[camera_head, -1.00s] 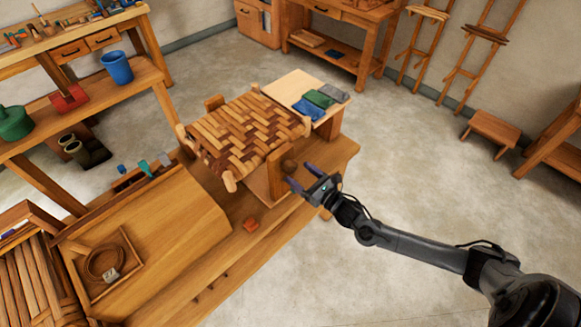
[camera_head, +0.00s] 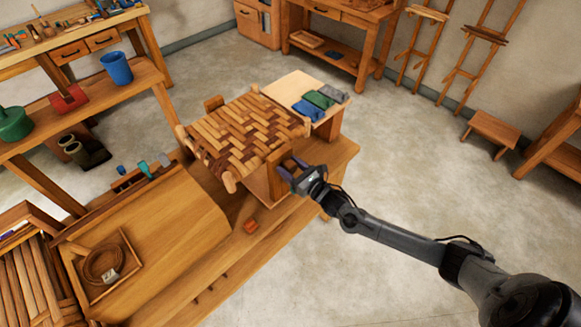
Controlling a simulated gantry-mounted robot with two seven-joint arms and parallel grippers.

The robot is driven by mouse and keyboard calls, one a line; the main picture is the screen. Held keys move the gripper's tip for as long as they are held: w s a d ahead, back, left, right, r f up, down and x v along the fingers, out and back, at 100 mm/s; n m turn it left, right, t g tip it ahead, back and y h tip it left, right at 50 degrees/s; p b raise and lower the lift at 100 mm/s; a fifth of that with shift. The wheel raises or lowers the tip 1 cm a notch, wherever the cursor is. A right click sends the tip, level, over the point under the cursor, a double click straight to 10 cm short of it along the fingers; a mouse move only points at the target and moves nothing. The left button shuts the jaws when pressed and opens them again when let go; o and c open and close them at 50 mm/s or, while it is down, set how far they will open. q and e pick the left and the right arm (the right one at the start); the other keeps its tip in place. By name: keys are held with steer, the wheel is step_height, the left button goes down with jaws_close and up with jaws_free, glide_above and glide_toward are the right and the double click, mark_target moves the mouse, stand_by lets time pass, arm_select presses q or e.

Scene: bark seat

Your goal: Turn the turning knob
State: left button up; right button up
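The turning knob (camera_head: 289,164) is a small, round, dark brown wooden knob. It sits on the near right face of the wooden block beside the woven bark seat (camera_head: 245,132). My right gripper (camera_head: 292,167) is at the knob, with its purple-tipped fingers spread, one on either side of it. The knob is partly hidden between the fingers, and I cannot tell whether they touch it. My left gripper is not in view.
The seat and knob block stand on a wooden bench (camera_head: 270,225). Blue, green and grey folded cloths (camera_head: 319,100) lie on a pale board behind.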

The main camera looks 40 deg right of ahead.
steer(key=c, duration=0.3)
